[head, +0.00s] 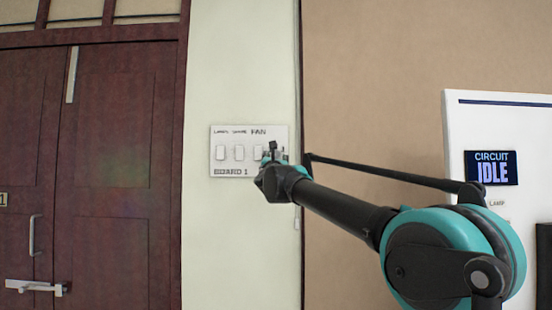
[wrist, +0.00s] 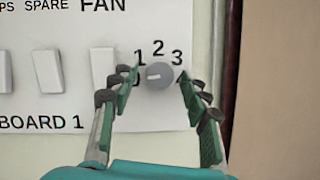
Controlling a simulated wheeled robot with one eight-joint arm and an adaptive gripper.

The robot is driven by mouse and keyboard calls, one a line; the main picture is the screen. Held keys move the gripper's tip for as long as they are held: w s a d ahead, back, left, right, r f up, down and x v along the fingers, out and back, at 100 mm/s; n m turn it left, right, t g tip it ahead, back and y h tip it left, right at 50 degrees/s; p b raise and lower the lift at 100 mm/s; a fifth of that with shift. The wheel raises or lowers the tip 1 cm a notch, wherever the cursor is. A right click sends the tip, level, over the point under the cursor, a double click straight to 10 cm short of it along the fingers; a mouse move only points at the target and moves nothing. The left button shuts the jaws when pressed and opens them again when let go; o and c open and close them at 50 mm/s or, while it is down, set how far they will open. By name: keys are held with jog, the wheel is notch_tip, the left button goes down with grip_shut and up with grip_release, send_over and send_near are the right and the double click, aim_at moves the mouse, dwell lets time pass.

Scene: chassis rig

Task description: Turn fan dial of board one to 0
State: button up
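The white panel labelled BOARD 1 (head: 228,138) is on the pale wall in the head view. Its grey round fan dial (wrist: 159,75) shows in the wrist view, right of the word FAN, with 1, 2 and 3 printed above it. The 0 and 4 beside it are partly covered by my fingers. A pale mark on the dial points left, towards the 0 side. My gripper (wrist: 158,88) is open, one finger on each side of the dial, with visible gaps. In the head view my gripper (head: 272,158) covers the dial.
Several white rocker switches (wrist: 48,72) sit left of the dial. A dark red door (head: 115,170) with handles is on the left. A white panel (head: 475,125) with a display reading CIRCUIT IDLE (head: 491,168) is on the right. A dark vertical edge runs close right of the board.

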jog(key=d+v, duration=0.1)
jog(key=v, duration=1.1)
jog(key=shift+a, duration=0.45)
jog(key=s+d+f+m+g+h, duration=0.2)
jog(key=d+f+m+g, duration=0.2)
jog(key=d+f+m, duration=0.6)
jog(key=s+d+f+m+g+h, duration=0.25)
jog(key=d+f, duration=0.25)
jog(key=f, duration=0.9)
jog(key=s+d+f+m+g+h, duration=0.2)
jog(key=d+f+m+g, duration=0.45)
jog(key=f, duration=0.55)
jog(key=s+d+f+m+g+y, duration=0.15)
jog(key=s+f+m, duration=0.35)
jog(key=f, duration=0.5)
jog(key=s+d+f+m+g+y, duration=0.1)
jog(key=s+f+m+y, duration=0.15)
jog(key=s+f, duration=0.55)
jog(key=s+a+f+m+g+y, duration=0.2)
jog(key=s+a+f+m+y, duration=0.2)
jog(key=s+f, duration=0.6)
notch_tip(320, 180, down, 3)
jog(key=shift+a+f+m+g, duration=0.1)
jog(key=shift+a+m+g, duration=0.25)
jog(key=shift+a+m, duration=0.8)
